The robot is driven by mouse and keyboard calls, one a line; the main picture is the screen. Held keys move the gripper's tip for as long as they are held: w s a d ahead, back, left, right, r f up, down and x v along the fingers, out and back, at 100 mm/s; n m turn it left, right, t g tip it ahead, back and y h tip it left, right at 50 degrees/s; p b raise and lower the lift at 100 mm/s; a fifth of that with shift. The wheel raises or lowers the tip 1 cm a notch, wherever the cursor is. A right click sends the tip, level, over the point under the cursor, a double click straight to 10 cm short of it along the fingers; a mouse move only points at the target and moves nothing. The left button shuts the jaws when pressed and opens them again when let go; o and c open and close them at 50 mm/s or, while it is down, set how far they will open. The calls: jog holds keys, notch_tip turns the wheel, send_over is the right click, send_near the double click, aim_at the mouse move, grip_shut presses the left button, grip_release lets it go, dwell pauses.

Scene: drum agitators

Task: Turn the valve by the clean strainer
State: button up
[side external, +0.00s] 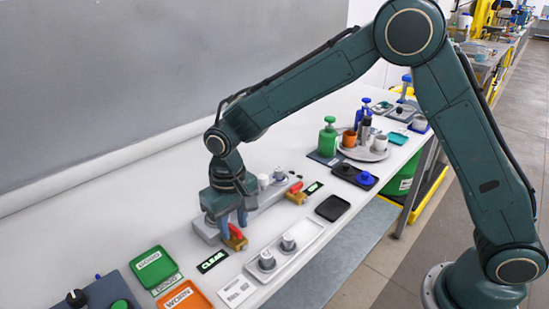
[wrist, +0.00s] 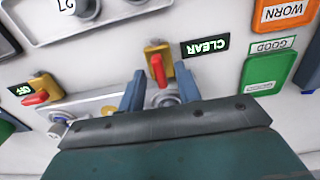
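A brass valve (side external: 236,243) with a red handle (wrist: 157,70) sits at the near end of a grey manifold block (side external: 204,231). A black label reading CLEAR (wrist: 205,47) lies beside it. My gripper (wrist: 160,70) is open, with one blue finger on each side of this red handle; contact cannot be told. A second red-handled valve (side external: 296,193) stands at the manifold's other end, by a label reading OFF (wrist: 20,90). Grey-white cylindrical parts (side external: 279,174) stand on the manifold. Which one is the clean strainer cannot be told; my gripper hides part of the block.
A white tray (side external: 250,268) with two grey cylindrical parts lies in front of the manifold. A green tray labelled GOOD (side external: 153,265) and an orange WORN tray (side external: 185,300) lie to the left. A black dish (side external: 332,208) and a green pump bottle (side external: 328,138) are to the right.

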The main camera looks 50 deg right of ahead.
jog(key=shift+f, duration=0.1)
grip_shut()
jog(key=shift+m, duration=0.4)
jog(key=m, duration=1.2)
jog(key=shift+m, duration=0.3)
jog(key=m, duration=0.4)
jog(key=shift+m, duration=0.3)
